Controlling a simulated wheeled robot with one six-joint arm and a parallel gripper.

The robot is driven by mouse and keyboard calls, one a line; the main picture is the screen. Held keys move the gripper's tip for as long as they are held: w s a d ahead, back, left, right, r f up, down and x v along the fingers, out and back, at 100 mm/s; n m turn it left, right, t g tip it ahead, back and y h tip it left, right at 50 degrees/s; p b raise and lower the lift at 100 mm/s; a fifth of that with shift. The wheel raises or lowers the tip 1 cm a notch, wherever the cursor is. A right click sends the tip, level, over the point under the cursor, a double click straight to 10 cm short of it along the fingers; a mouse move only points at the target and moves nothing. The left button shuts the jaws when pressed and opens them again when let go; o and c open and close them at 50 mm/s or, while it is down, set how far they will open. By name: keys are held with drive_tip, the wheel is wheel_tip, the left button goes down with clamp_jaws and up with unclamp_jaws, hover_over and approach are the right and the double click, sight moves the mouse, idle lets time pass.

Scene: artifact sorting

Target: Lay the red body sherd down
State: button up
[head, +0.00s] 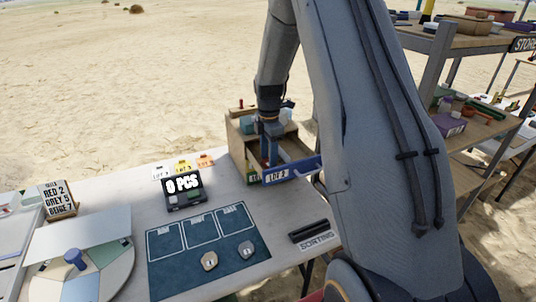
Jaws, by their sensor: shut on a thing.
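My gripper (266,150) points down into an open drawer (292,170) marked LOT 2, at the right end of the table. It is shut on a small piece, taken as the red body sherd; the fingertips and drawer front hide most of it, so its colour and shape are unclear. A wooden cabinet (236,135) stands behind the drawer. A dark blue mat (207,268) with several outlined fields lies at the front of the table. Two beige pieces, one left (209,261) and one right (246,249), lie on its lower part.
A small display (184,191) reads 0 PCS. Coloured tags (183,167) stand behind it. A count card (60,200) and a round sectored tray (112,262) are at the left. A dark slotted holder (312,231) is right of the mat. Shelves (470,45) stand at the far right.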

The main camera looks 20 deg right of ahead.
idle(0.4)
drive_tip(key=o, duration=1.1)
wheel_tip(320, 180, up, 8)
drive_tip(key=b, duration=0.2)
drive_tip(key=s+a+m, duration=0.4)
drive_tip(key=s+m, duration=0.2)
drive_tip(key=s, duration=0.2)
drive_tip(key=s+a+f+m+t, duration=0.1)
drive_tip(key=s+a+m, duration=0.3)
drive_tip(key=s+m, duration=0.2)
drive_tip(key=s+a+m, duration=0.5)
drive_tip(key=s+m, duration=0.1)
drive_tip(key=s, duration=0.5)
drive_tip(key=shift+f, duration=0.15)
